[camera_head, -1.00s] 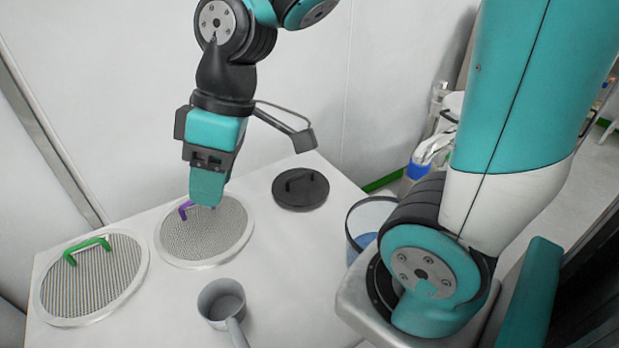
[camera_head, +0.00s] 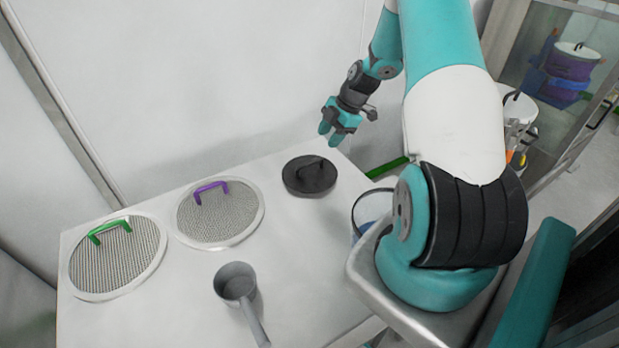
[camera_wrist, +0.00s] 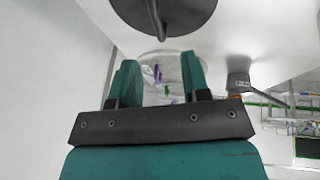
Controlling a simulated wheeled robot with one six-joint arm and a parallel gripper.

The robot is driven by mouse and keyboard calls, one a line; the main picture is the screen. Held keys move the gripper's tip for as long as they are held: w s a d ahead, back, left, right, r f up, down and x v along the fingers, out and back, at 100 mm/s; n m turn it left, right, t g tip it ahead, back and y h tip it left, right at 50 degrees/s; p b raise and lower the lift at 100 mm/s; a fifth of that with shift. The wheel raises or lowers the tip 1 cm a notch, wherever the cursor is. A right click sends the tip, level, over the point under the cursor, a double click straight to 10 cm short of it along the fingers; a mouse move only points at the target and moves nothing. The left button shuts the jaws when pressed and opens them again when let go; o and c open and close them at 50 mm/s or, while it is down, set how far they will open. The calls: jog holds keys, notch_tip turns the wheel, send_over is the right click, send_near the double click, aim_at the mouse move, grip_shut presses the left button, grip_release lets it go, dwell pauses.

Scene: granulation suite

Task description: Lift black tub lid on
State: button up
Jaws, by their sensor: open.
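The black tub lid (camera_head: 309,177) lies flat on the white table, towards its back right, with its arched black handle upright. In the wrist view the lid (camera_wrist: 185,14) shows at the top, partly cut off, with its handle rising from it. My gripper (camera_head: 327,136) is open and empty, beyond and above the lid, apart from it. In the wrist view the two teal fingers (camera_wrist: 158,80) stand apart with nothing between them. A clear bucket (camera_head: 372,212) stands beside the table's right edge, partly hidden by my arm; I cannot tell if it is the tub.
A round sieve with a purple handle (camera_head: 232,220) and one with a green handle (camera_head: 125,266) lie on the table's left. A grey scoop (camera_head: 237,284) sits in front. The white table (camera_head: 300,245) is clear between scoop and lid. A glazed cabinet (camera_head: 548,75) stands at back right.

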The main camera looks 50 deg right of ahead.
aim_at(310, 162)
jog(key=b+x, duration=0.2)
jog(key=x, duration=0.3)
jog(key=shift+a+f, duration=0.1)
jog(key=shift+f, duration=0.2)
jog(key=shift+w+a+r+b+x, duration=0.15)
jog(key=shift+b+x, duration=0.15)
jog(key=shift+x, duration=0.7)
jog(key=shift+w+a+b+x, duration=0.1)
jog(key=shift+b+x, duration=0.25)
jog(key=shift+x, duration=0.7)
jog(key=shift+w+a+r+b+x, duration=0.15)
jog(key=shift+b+x, duration=0.15)
jog(key=shift+x, duration=0.7)
jog(key=shift+d, duration=0.1)
grip_shut()
